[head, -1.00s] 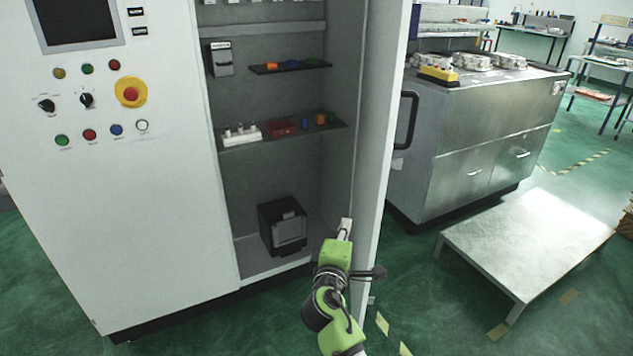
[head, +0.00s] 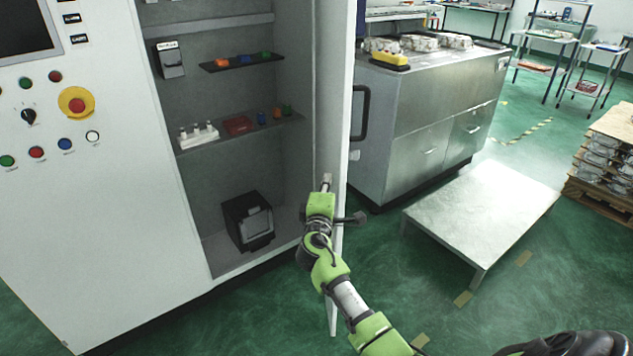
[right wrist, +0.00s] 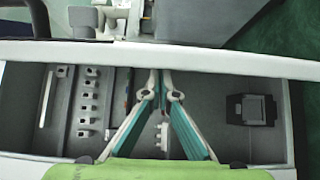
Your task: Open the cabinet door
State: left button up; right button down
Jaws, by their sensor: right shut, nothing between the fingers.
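The cabinet door (head: 338,90) stands open, swung out from the right side of the cabinet (head: 110,210), and shows nearly edge-on. Its black handle (head: 361,112) is on the outer side, facing right. My right gripper (head: 326,182) is shut and empty, at the inner side of the door about halfway down; I cannot tell if it touches the door. In the right wrist view, the closed fingertips (right wrist: 161,78) point at a long white panel edge (right wrist: 225,62), with the cabinet interior behind them. My left gripper is not in view.
Shelves inside hold small coloured parts (head: 238,126), and a black box (head: 247,221) stands on the cabinet floor. A metal machine (head: 425,120) stands beyond the door. A low platform (head: 480,220) stands to the right. Green floor is clear in front.

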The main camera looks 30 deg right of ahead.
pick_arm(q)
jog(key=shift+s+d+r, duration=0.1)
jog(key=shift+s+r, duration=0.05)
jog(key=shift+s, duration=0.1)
pick_arm(e)
jog(key=shift+s+d, duration=0.1)
jog(key=shift+d, duration=0.15)
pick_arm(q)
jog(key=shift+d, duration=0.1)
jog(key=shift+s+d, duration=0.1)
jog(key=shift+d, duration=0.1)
